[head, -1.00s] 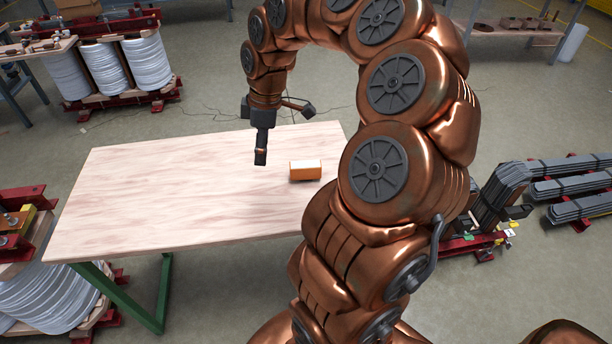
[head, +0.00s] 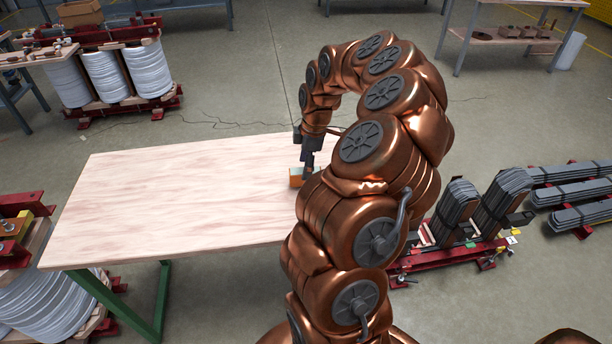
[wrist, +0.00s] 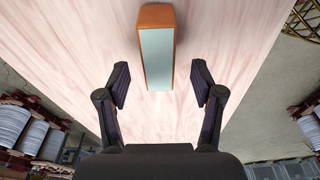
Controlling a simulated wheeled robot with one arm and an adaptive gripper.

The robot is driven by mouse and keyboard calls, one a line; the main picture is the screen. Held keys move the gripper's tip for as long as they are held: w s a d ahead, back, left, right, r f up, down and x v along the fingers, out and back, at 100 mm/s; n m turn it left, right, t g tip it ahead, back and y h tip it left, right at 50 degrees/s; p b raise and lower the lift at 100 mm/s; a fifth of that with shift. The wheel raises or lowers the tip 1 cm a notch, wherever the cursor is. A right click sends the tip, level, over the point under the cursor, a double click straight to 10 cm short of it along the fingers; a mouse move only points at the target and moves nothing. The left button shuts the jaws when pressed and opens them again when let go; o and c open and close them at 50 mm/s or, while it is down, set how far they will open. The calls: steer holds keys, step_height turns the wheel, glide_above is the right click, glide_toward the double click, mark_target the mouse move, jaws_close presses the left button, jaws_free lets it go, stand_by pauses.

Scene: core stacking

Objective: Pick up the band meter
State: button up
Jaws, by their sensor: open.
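The band meter appears to be the small orange box (head: 296,178) on the wooden table (head: 160,195), near its right end. In the wrist view the orange box (wrist: 157,50) shows a pale grey-blue face and stands out ahead of the fingers, roughly centred between them. My gripper (wrist: 160,80) is open and empty, with one finger on each side of the box's line. In the head view my gripper (head: 309,172) is over or beside the box and hides part of it. I cannot tell there whether they touch.
The rest of the tabletop is bare. Coils on red stands (head: 115,75) stand behind at the left, and more are at the near left. Dark stacked cores (head: 455,210) on a red base stand right of the table.

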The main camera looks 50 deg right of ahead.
step_height(320, 180, down, 3)
steer(key=shift+a+f+p, duration=0.1)
steer(key=shift+p, duration=0.2)
steer(key=shift+f+b, duration=0.3)
steer(key=shift+b, duration=0.1)
stand_by(0.4)
steer(key=shift+c, duration=0.3)
jaws_close()
stand_by(0.4)
